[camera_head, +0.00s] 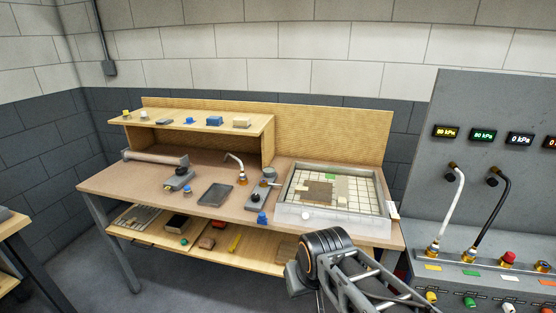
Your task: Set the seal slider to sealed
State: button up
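A shallow grey frame (281,209) with a gridded cream bed lies on the right part of the wooden workbench. A brown sheet (317,191) and a paler piece lie on the bed. A small white knob (306,216) shows on the frame's front edge; I cannot tell whether it is the seal slider or which position it marks. My gripper end (293,278) shows at the bottom middle, in front of the bench and apart from the frame. Its fingers are not clear, so I cannot tell whether it is open or shut.
A control panel (500,110) with lit displays, white and black hoses and coloured knobs stands at the right. A grey tray (215,194), a roller (154,157) and small fixtures occupy the bench's left and middle. A shelf (200,124) stands behind; a lower shelf holds several tools.

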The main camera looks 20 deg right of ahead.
aim_at(262, 220)
jog(key=u, duration=2.45)
jog(key=k, duration=2.05)
jog(key=z, duration=1.85)
jog(key=i, duration=0.5)
jog(key=z, duration=0.1)
